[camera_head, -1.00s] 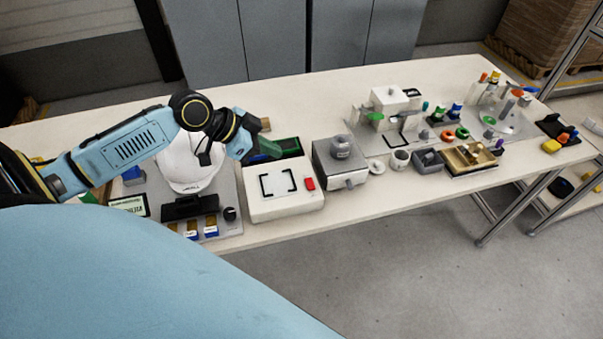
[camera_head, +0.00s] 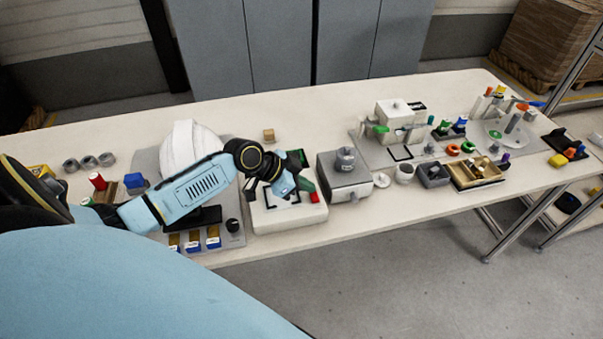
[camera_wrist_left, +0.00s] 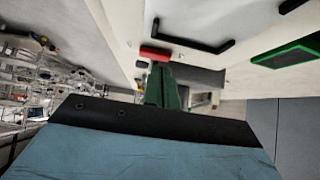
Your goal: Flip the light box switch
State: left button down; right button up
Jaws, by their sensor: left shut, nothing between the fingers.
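The light box (camera_head: 290,217) is a white box with black corner marks on its top, near the front edge of the table. Its red switch (camera_head: 314,197) sits at the right end of the top; in the left wrist view the red switch (camera_wrist_left: 154,53) shows just beyond the fingers. My left gripper (camera_head: 304,185) is shut and empty, with its green fingers at the switch. The fingers also show in the left wrist view (camera_wrist_left: 162,84). I cannot tell whether they touch the switch. My right gripper is not in view.
A grey metal box (camera_head: 343,180) stands close to the right of the light box. A white helmet shell (camera_head: 187,142) is behind my left arm. A small wooden block (camera_head: 268,135) lies behind the light box. The table behind it is mostly clear.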

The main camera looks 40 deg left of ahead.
pick_arm(q)
jog(key=shift+f, duration=0.3)
jog(key=shift+f, duration=0.25)
jog(key=shift+s+d+r+p, duration=0.2)
jog(key=shift+s+d+p, duration=0.3)
jog(key=shift+d+p, duration=0.15)
jog(key=shift+a+r, duration=0.1)
